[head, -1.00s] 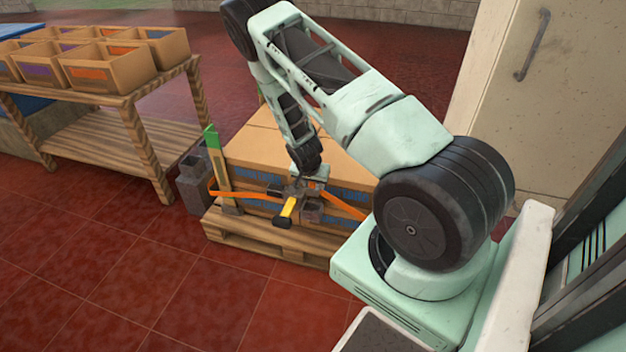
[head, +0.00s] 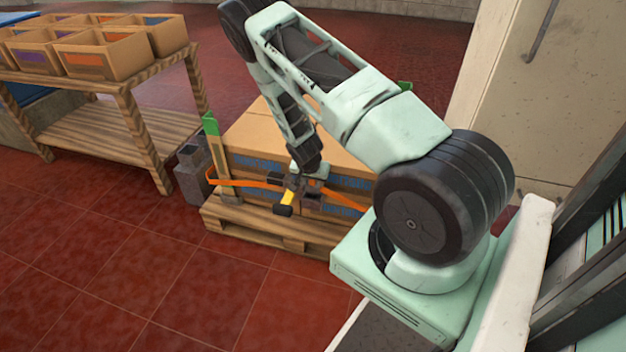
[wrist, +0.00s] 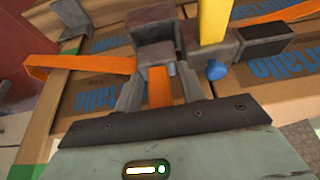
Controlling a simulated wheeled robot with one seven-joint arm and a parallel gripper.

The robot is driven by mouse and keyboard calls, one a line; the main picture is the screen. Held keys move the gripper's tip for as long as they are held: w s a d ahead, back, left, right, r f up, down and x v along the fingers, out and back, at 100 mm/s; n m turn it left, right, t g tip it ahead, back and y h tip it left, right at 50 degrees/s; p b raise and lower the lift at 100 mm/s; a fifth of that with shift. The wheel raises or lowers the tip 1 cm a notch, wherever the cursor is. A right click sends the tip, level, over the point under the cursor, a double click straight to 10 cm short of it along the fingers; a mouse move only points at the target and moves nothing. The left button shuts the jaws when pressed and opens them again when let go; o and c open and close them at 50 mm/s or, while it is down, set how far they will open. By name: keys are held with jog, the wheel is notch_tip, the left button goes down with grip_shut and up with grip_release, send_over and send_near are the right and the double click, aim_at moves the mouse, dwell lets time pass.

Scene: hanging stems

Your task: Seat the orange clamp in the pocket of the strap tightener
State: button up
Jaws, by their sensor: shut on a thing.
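The strap tightener (wrist: 155,52) is a grey metal body on an orange strap (wrist: 80,63) across the front of the boxes. A yellow lever (wrist: 213,20) with a black end and a blue knob (wrist: 216,70) show beside it. My gripper (wrist: 160,92) is shut on the orange clamp (wrist: 159,87), a small orange piece between its fingers right at the tightener. I cannot tell how deep the clamp sits in the pocket; the fingers and grey body hide its edges. In the head view my gripper (head: 301,180) is at the tightener, above the yellow lever (head: 287,199).
Cardboard boxes (head: 250,143) stand on a wooden pallet (head: 255,233) with green corner posts (head: 211,125). Grey blocks (head: 192,175) stand left of it. A wooden shelf (head: 130,130) with open bins is further left. The red tiled floor in front is clear.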

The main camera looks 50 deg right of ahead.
dwell(0.4)
jog(key=shift+f, duration=0.3)
dwell(1.9)
jog(key=shift+f, duration=0.15)
dwell(0.5)
jog(key=shift+f+b, duration=1.2)
jog(key=shift+f, duration=0.35)
jog(key=shift+r+p, duration=1.4)
jog(key=shift+r, duration=0.3)
jog(key=shift+f, duration=0.2)
jog(key=shift+r+p, duration=1.25)
jog(key=shift+r, duration=0.35)
